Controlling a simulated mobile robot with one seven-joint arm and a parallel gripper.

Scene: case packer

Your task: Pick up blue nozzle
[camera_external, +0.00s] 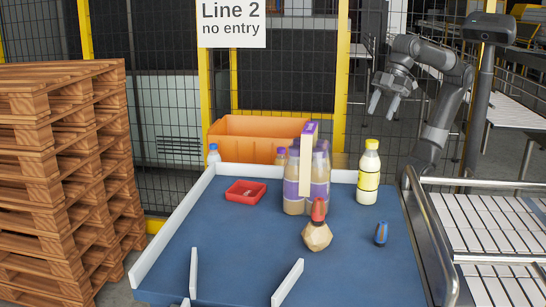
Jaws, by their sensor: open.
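The blue nozzle (381,233) is a small dark blue piece with an orange mark near its top. It stands near the right edge of the blue table (230,265), with clear surface around it. My gripper (382,103) is open and empty. It hangs high above the back right of the table, fingers pointing down, well apart from the nozzle. The lower side of the nozzle facing away from the camera is hidden.
A yellow-labelled bottle (369,175) and a bottle pack (295,190) stand behind. There is a red tray (246,192), an orange crate (255,130), low white walls (288,282) and a roller conveyor (480,225).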

